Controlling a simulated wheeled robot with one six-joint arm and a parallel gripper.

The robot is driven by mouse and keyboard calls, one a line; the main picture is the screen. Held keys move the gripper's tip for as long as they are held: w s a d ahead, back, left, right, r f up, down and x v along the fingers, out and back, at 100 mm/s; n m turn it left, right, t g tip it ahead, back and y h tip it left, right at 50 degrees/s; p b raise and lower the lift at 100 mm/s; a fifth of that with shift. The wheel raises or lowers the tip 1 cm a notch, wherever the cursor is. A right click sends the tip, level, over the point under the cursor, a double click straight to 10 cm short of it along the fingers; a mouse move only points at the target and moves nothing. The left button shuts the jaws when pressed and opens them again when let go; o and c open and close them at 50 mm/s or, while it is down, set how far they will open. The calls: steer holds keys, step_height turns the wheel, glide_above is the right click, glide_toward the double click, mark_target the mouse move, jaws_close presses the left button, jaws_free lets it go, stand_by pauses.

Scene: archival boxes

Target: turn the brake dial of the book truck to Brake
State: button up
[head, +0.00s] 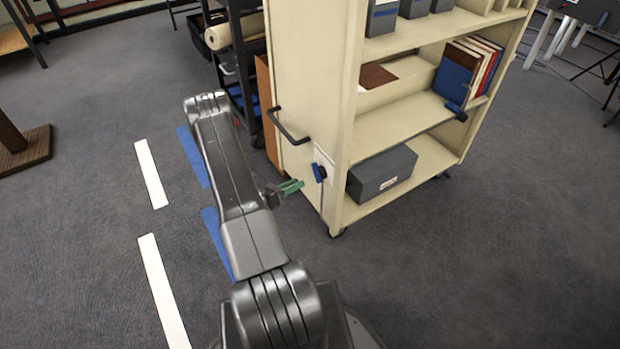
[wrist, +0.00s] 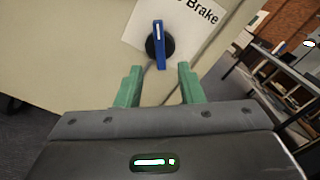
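The cream book truck (head: 310,90) stands ahead, its end panel facing my arm. The brake dial (head: 319,172) is a blue bar handle on a dark round base, low on that panel. In the wrist view the dial (wrist: 159,45) stands roughly upright in the picture, with a white line near its top end. It sits on a white label plate (wrist: 200,22) where the word "Brake" shows at the right; the rest of the label is cut off or hidden. My gripper (wrist: 158,80) has green fingers spread apart, empty, just short of the dial, which lies between their lines.
A black push handle (head: 288,128) sticks out of the end panel above the dial. A grey archival box (head: 382,173) lies on the truck's bottom shelf, and books (head: 468,70) stand on the middle shelf. A dark shelf rack (head: 238,60) stands behind. Carpet (head: 480,250) at the right is clear.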

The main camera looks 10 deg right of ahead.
mark_target(315, 175)
steer(key=x, duration=0.6)
steer(key=shift+d+b, duration=0.3)
steer(key=shift+b, duration=0.1)
jaws_close()
